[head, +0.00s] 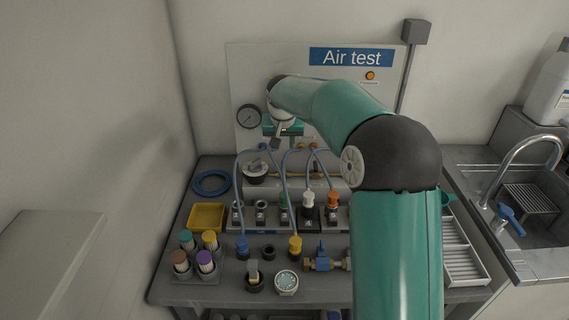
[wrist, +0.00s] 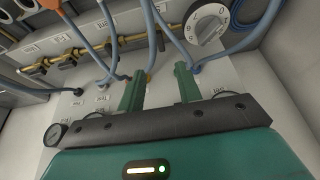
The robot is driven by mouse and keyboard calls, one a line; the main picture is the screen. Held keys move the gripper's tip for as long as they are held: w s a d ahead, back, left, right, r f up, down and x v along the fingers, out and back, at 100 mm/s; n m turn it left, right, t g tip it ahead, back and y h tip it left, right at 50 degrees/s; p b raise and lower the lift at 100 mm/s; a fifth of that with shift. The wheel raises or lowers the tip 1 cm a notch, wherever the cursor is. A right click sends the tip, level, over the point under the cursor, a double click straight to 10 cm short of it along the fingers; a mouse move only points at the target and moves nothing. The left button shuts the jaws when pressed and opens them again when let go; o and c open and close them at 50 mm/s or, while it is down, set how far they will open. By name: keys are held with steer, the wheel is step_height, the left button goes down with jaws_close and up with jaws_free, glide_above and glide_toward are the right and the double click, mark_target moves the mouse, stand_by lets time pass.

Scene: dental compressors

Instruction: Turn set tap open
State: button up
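A brass valve with a blue handle (head: 322,256) stands at the front of the bench; I cannot tell whether it is the set tap. A round pale dial knob with a raised bar (wrist: 207,22) shows at the upper right of the wrist view, beyond the right finger and apart from it. A similar round knob (head: 255,168) shows in the head view, left of the grey tank. My gripper (head: 279,138) is in front of the Air test panel, above the bench, partly hidden by my arm.
Blue hoses (wrist: 150,40) run close past the fingers, and a brass pipe (wrist: 75,48) lies beyond. The panel (head: 240,85) carries a gauge (head: 249,117). Several coloured-capped pots, a yellow tray (head: 207,217) and fittings crowd the bench. A sink (head: 520,240) is at right.

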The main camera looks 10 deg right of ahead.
mark_target(283, 165)
steer(key=x, duration=1.2)
steer(key=shift+f, duration=0.25)
jaws_close()
